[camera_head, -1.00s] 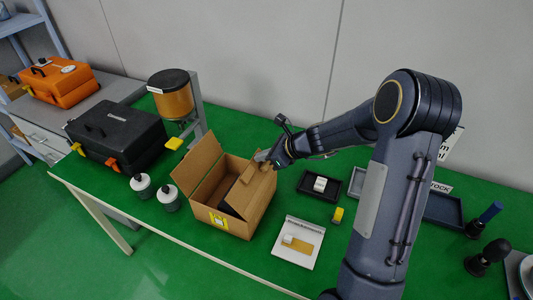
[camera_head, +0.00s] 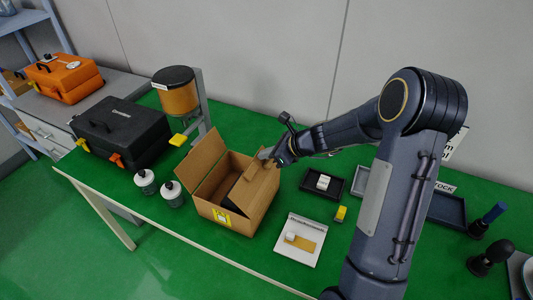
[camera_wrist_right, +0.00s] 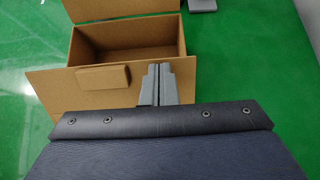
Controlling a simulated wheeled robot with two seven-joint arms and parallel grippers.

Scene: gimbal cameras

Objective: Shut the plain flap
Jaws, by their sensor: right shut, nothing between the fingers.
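An open cardboard box (camera_head: 207,210) stands on the green table. Its left flap (camera_head: 203,158) stands up, tilted outward, and looks bare; part of it shows at the top of the right wrist view (camera_wrist_right: 120,5). Its right flap (camera_head: 257,190) slants up at the right side. In the right wrist view this near flap (camera_wrist_right: 60,98) carries a small cardboard block (camera_wrist_right: 100,78). My right gripper (camera_head: 266,154) is shut and empty at the upper end of the right flap. Its fingers (camera_wrist_right: 157,70) overlap that flap in the wrist view; contact is unclear. My left gripper is out of view.
Two white bottles (camera_head: 172,194) stand left of the box, with a black case (camera_head: 120,133) and a hopper stand (camera_head: 200,105) behind. A black tray (camera_head: 311,182), a yellow block (camera_head: 341,213) and a white card (camera_head: 287,252) lie to the right.

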